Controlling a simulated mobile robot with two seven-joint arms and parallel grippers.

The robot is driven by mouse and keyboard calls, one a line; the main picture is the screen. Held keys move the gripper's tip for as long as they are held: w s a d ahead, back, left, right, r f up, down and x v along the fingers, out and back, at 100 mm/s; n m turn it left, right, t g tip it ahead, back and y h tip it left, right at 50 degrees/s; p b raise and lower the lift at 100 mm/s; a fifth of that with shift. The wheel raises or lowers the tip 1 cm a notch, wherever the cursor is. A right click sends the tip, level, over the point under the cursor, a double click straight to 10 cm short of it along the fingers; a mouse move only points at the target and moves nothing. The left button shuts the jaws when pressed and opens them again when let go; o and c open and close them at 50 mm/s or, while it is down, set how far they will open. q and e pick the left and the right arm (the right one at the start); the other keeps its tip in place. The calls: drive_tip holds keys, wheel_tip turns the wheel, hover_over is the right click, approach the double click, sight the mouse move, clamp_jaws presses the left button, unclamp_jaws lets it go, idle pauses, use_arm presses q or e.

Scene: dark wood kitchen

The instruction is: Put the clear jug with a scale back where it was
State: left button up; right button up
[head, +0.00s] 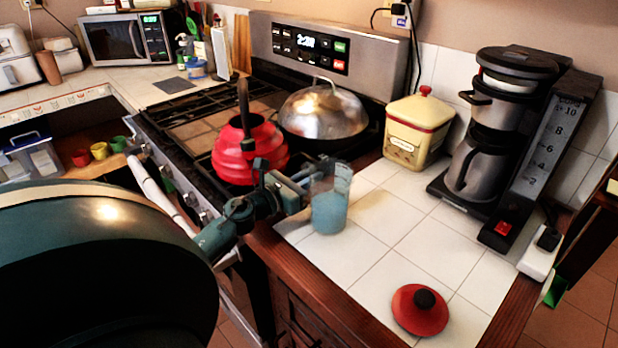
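The clear jug (329,212) stands upright over the white tiled counter, right of the stove, with blue content or tint in its lower part. I cannot make out its scale marks, or whether its base touches the tiles. My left gripper (304,188) reaches in from the left at the jug's upper left side. Its fingertips overlap the jug's edge, and whether they are closed on it is unclear. My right gripper is not in view.
A red pot (247,158) and a domed steel lid (323,112) are on the stove behind the gripper. A yellow canister (418,132), a coffee maker (497,140) and a red lid (419,309) surround clear tiles right of the jug.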

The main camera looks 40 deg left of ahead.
use_arm(q)
drive_tip(key=o, duration=0.5)
drive_tip(key=shift+c, duration=0.2)
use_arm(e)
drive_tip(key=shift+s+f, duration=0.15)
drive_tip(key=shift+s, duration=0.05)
use_arm(q)
drive_tip(key=shift+r+p, duration=0.25)
drive_tip(key=shift+p, duration=0.1)
drive_tip(key=s, duration=0.2)
drive_tip(key=s+b, duration=0.1)
drive_tip(key=s, duration=0.1)
drive_tip(key=shift+a+f, duration=0.1)
drive_tip(key=shift+f, duration=0.3)
drive_tip(key=s, duration=0.2)
drive_tip(key=s+b, duration=0.1)
drive_tip(key=s, duration=0.2)
drive_tip(key=s+b, duration=0.1)
drive_tip(key=s, duration=0.1)
drive_tip(key=shift+s+a+r, duration=0.15)
drive_tip(key=shift+a, duration=0.2)
drive_tip(key=shift+s+r, duration=0.1)
drive_tip(key=shift+s, duration=0.3)
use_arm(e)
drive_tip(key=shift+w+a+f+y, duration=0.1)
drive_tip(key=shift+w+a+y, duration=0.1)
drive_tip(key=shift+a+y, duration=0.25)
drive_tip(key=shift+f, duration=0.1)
